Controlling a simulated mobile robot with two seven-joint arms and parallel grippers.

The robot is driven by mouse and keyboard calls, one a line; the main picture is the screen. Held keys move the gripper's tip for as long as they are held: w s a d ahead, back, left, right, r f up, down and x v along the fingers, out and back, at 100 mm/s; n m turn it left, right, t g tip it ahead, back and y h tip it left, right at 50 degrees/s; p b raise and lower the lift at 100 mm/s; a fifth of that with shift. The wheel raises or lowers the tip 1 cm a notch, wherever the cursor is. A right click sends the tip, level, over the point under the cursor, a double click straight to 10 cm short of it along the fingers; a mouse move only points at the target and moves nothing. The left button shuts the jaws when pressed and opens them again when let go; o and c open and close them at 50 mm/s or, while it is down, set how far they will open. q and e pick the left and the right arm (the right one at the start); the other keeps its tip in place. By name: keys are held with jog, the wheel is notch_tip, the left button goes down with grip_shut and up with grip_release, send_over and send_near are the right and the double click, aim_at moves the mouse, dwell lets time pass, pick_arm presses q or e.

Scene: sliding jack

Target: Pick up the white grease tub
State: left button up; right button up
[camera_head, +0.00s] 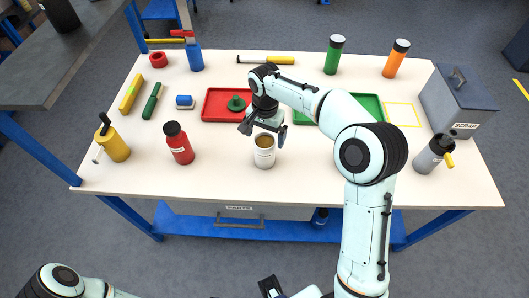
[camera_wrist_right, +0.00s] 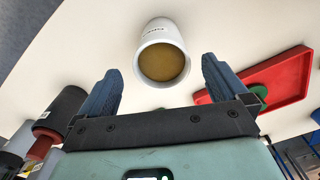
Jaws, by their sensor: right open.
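The white grease tub (camera_head: 264,158) stands upright near the front middle of the pale workbench, with a brownish-yellow top. It also shows in the right wrist view (camera_wrist_right: 160,35), dark lettering on its side. My right gripper (camera_head: 263,134) is open and comes from behind and above the tub, fingers pointing down. In the right wrist view its two blue-grey fingers (camera_wrist_right: 160,70) are spread to either side of the tub's near end. Nothing is held. I cannot tell whether the fingers reach down past the rim.
A red bottle (camera_head: 181,146) stands left of the tub. Behind are a red tray (camera_head: 217,104) with a green piece (camera_head: 236,104) and a green tray (camera_head: 371,106).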

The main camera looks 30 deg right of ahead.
aim_at(265, 143)
notch_tip(265, 143, down, 6)
jog(key=shift+w+r, duration=0.1)
jog(key=shift+r, duration=0.05)
dwell(0.3)
jog(key=shift+r, duration=0.1)
jog(key=c, duration=1.2)
